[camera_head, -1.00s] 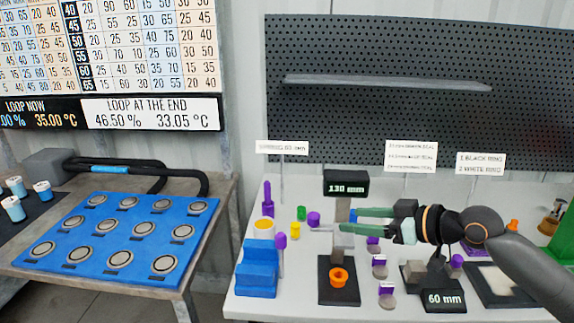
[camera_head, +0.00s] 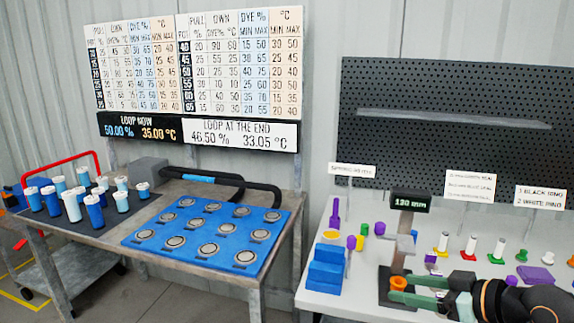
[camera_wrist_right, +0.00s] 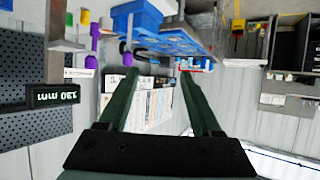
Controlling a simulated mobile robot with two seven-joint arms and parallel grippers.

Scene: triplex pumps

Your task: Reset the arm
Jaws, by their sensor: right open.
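My right gripper (camera_head: 402,291) is at the lower right of the head view, in front of the white table. Its two green fingers point left and stand apart, with nothing seen held between them. In the right wrist view the gripper (camera_wrist_right: 158,78) shows both dark green fingers spread with an empty gap. An orange cup-like part (camera_head: 398,283) on a dark stand appears just behind the fingertips; I cannot tell the exact distance. My left gripper is not in view.
The white table (camera_head: 318,300) carries a blue stepped block (camera_head: 326,270), a 130 mm display (camera_head: 410,202) and several small coloured parts. Left of it, a grey table holds a blue tray (camera_head: 195,262) of round sockets and several blue and white cylinders. A perforated board (camera_head: 450,90) stands behind.

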